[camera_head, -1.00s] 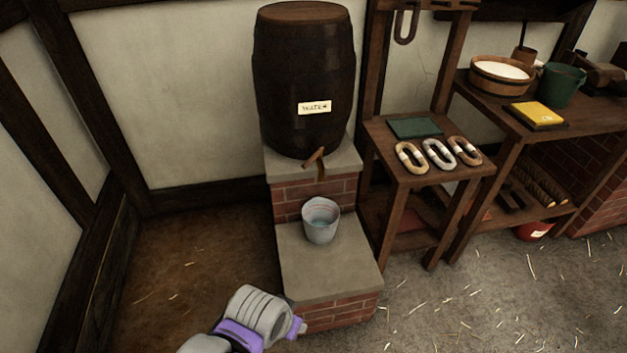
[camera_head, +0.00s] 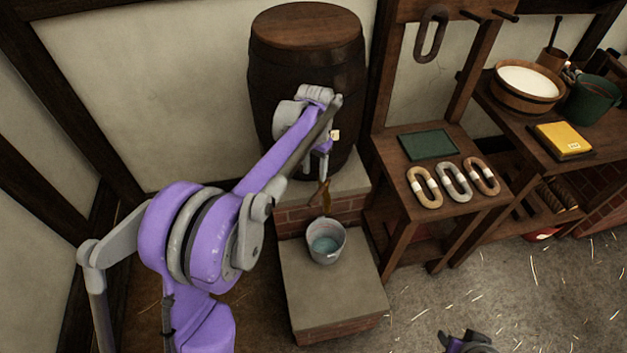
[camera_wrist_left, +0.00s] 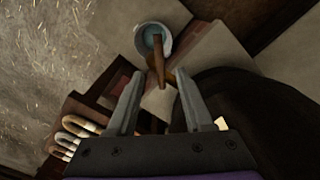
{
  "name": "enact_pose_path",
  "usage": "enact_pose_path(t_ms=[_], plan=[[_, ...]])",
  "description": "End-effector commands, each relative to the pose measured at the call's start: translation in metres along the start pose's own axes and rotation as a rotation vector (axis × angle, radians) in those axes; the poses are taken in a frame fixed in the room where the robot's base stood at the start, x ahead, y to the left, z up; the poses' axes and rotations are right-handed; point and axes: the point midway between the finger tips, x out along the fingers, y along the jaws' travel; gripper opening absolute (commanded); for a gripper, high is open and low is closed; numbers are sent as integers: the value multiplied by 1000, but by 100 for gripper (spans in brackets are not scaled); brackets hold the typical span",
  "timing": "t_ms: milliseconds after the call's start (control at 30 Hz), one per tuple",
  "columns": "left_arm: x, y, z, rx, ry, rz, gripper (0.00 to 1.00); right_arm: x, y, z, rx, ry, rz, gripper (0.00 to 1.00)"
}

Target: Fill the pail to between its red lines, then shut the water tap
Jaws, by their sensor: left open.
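The grey pail (camera_head: 327,243) stands upright on the lower stone step below the barrel. Bluish water shows inside it; its red lines are too small to read. The wooden tap (camera_head: 325,193) juts from the foot of the dark water barrel (camera_head: 306,60), above the pail. My left gripper (camera_head: 321,172) is open and empty close to the tap, partly covered by my arm. In the left wrist view, the tap (camera_wrist_left: 158,65) lies just beyond the open fingers (camera_wrist_left: 157,105), with the pail (camera_wrist_left: 153,38) past it. I cannot see a stream. A dark part of my right gripper (camera_head: 467,343) shows at the bottom edge.
The brick-and-stone step (camera_head: 325,295) has bare room in front of the pail. A bench beyond carries a tub (camera_head: 527,88), a green bucket (camera_head: 590,100) and a yellow block (camera_head: 562,141).

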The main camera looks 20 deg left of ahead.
Motion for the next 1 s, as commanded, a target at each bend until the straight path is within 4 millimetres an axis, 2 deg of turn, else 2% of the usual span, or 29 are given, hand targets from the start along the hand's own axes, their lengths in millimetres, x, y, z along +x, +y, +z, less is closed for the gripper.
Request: enact_pose_path(t_ms=[167, 400, 600, 733, 1000], plan=[[24, 0, 0, 0, 0, 0, 51, 2, 0, 2, 0, -1, 0, 42], [70, 0, 0, 0, 1, 0, 51, 5, 0, 4, 0, -2, 0, 42], [97, 0, 0, 0, 1, 0, 51, 6, 0, 4, 0, -3, 0, 42], [105, 0, 0, 0, 1, 0, 51, 6, 0, 4, 0, -3, 0, 42], [106, 0, 0, 0, 1, 0, 51, 6, 0, 4, 0, -3, 0, 42]])
